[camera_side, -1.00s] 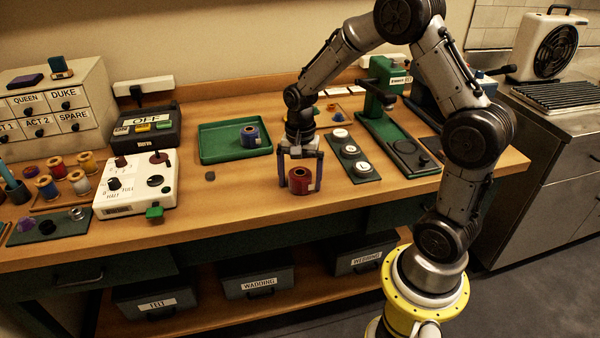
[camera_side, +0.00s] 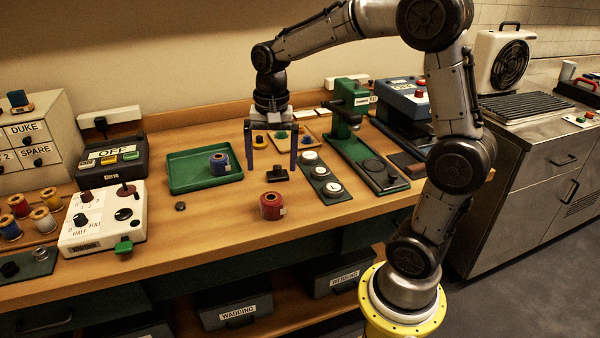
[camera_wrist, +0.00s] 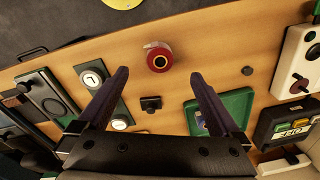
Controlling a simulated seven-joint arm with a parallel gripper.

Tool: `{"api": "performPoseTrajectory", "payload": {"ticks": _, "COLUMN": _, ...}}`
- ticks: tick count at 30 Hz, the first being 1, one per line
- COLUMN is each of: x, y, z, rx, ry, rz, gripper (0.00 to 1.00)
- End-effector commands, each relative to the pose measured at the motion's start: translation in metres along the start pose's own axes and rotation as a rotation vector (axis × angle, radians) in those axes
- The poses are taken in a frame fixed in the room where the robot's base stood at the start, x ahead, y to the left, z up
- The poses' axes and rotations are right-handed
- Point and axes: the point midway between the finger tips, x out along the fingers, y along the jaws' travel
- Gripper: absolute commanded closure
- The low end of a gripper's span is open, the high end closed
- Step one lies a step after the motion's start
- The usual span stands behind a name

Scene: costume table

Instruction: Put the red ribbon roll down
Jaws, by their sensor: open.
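The red ribbon roll (camera_side: 271,206) stands upright on the bare wooden table near its front edge. It also shows in the wrist view (camera_wrist: 159,58), beyond my fingertips and apart from them. My gripper (camera_side: 272,165) is open and empty, raised above the table behind the roll. In the wrist view my gripper's two fingers (camera_wrist: 158,75) are spread wide with nothing between them.
A green tray (camera_side: 185,182) with a blue roll (camera_side: 220,164) lies to the left. A small black object (camera_side: 277,174) sits behind the red roll. A dark strip with white round weights (camera_side: 332,189) lies to the right. A white control box (camera_side: 84,233) stands far left.

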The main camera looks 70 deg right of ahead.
Motion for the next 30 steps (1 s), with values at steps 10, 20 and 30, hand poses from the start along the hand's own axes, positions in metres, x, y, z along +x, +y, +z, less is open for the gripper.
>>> {"api": "performPoseTrajectory", "payload": {"ticks": 10, "x": -0.055, "y": 0.071, "z": 0.115, "rx": -0.764, "ry": 0.247, "rz": -0.201, "gripper": 0.0}}
{"api": "performPoseTrajectory", "payload": {"ticks": 20, "x": -0.045, "y": 0.107, "z": 0.151, "rx": -1.092, "ry": 0.382, "rz": -0.254, "gripper": 0.0}}
{"api": "performPoseTrajectory", "payload": {"ticks": 30, "x": -0.045, "y": 0.107, "z": 0.151, "rx": -1.095, "ry": 0.381, "rz": -0.252, "gripper": 0.0}}
